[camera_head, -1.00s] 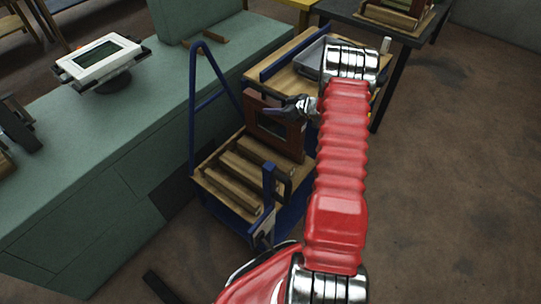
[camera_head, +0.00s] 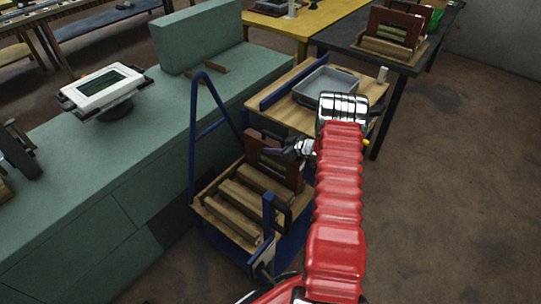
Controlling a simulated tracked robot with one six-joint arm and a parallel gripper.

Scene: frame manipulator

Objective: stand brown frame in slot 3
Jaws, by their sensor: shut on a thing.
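The brown frame (camera_head: 293,178) is a reddish-brown rectangle with an open middle. It stands roughly upright at the far end of a wooden slotted rack (camera_head: 226,219) on a blue cart. My gripper (camera_head: 277,149) is shut on the frame's upper part, reaching in from the right. Wooden bars and greenish-yellow strips show through the frame's opening. The frame's lower edge is partly hidden behind the rack's bars, so I cannot tell whether it sits in a slot or just above one. The slots carry no readable numbers.
A grey tray (camera_head: 329,86) sits on the cart's wooden upper shelf (camera_head: 277,106). The cart's blue upright tube (camera_head: 191,130) rises left of the rack. A green bench (camera_head: 90,160) with a white display device (camera_head: 104,88) stands left. A dark table (camera_head: 385,58) holds another rack behind.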

